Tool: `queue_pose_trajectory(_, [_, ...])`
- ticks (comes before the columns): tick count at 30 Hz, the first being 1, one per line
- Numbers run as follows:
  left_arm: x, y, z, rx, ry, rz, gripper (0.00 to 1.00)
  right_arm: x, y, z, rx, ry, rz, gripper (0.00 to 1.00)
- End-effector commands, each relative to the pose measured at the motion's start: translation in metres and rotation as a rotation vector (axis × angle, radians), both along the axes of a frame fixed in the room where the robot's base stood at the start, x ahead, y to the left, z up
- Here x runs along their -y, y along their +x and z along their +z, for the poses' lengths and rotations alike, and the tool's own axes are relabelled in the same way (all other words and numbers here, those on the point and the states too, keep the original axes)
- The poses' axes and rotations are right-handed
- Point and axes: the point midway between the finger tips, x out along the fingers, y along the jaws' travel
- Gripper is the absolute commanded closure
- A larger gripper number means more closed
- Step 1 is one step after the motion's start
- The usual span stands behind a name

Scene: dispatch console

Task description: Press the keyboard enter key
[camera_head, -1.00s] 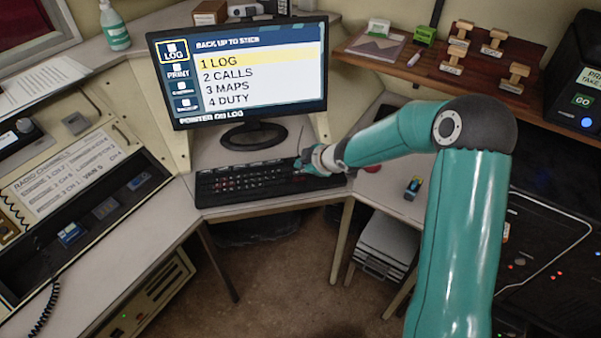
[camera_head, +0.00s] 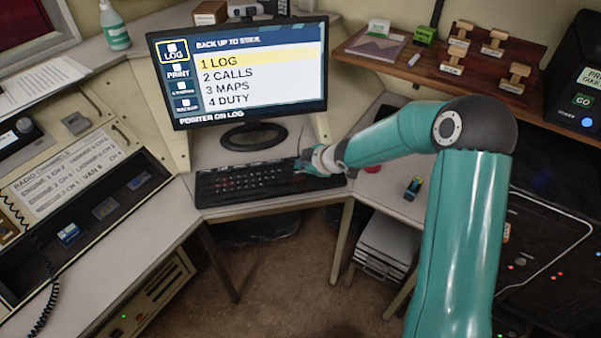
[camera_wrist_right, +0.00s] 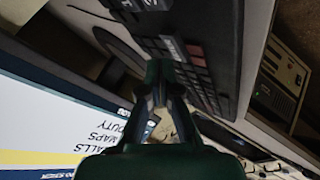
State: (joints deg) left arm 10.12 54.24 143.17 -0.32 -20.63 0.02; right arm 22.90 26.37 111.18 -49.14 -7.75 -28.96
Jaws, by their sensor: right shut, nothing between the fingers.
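A black keyboard (camera_head: 250,181) lies on the desk below a monitor (camera_head: 240,70). My right gripper (camera_head: 300,169) is shut and empty, at the keyboard's right part, with its fingertips low over or on the keys. The enter key cannot be made out in the head view, and the gripper covers some keys there. In the right wrist view the shut fingers (camera_wrist_right: 163,90) are close beside the keyboard (camera_wrist_right: 215,45); contact with a key cannot be told. The monitor shows a menu with "1 LOG" highlighted and "POINTER ON LOG" below. My left gripper is not in view.
A radio panel (camera_head: 70,175) stands on the left. A wooden shelf with stamps (camera_head: 460,62) is at the upper right. A small coloured object (camera_head: 413,188) lies on the desk right of the keyboard.

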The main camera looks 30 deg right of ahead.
Motion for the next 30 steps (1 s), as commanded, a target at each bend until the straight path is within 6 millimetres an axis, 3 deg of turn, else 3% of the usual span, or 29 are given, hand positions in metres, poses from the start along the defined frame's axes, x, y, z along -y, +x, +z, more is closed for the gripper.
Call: queue_pose_trajectory(30, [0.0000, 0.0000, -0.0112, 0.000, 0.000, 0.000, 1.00, -0.0002, 0.0004, -0.0118, 0.000, 0.000, 0.000, 1.00])
